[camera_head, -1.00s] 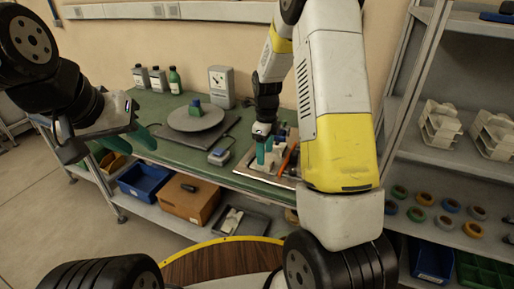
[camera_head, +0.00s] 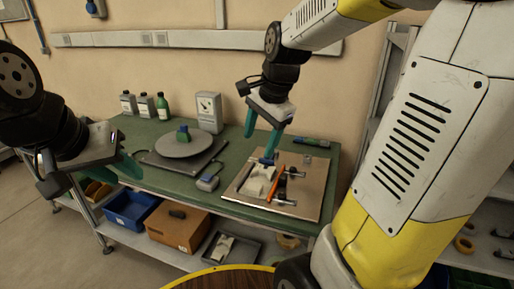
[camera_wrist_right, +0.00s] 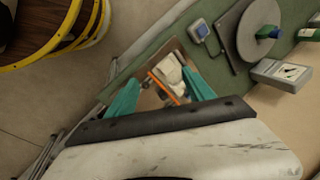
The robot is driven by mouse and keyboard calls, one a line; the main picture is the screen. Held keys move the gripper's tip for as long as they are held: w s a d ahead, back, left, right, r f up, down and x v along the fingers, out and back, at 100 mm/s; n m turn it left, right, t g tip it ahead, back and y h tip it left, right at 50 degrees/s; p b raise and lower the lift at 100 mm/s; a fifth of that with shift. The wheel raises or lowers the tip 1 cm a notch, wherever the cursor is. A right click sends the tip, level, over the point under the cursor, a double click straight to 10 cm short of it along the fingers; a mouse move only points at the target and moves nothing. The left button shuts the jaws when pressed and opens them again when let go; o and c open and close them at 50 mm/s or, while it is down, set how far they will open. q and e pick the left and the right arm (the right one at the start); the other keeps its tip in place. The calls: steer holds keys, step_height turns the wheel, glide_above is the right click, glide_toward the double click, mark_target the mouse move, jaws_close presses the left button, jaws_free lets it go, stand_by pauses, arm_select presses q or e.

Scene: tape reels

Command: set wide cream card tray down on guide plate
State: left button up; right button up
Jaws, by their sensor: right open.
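The cream card tray (camera_head: 258,180) lies on the left part of the guide plate (camera_head: 305,197), a flat board on the green bench. My right gripper (camera_head: 259,146) is above the tray, its two teal fingers spread and empty. In the right wrist view, the tray (camera_wrist_right: 171,70) shows between and beyond the open fingers (camera_wrist_right: 161,77), apart from them as far as I can tell. My left gripper is off to the left, near the bench's left end; one teal finger (camera_head: 130,166) shows clearly and its opening is unclear.
An orange bar (camera_head: 277,184) and dark clamps sit on the plate right of the tray. Bins fill the shelf below.

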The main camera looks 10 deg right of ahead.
steer(key=s+a+r+n+t, duration=0.1)
steer(key=s+r+n+t, duration=0.2)
steer(key=s+n, duration=0.9)
steer(key=shift+s+n, duration=0.25)
steer(key=shift+n, duration=0.05)
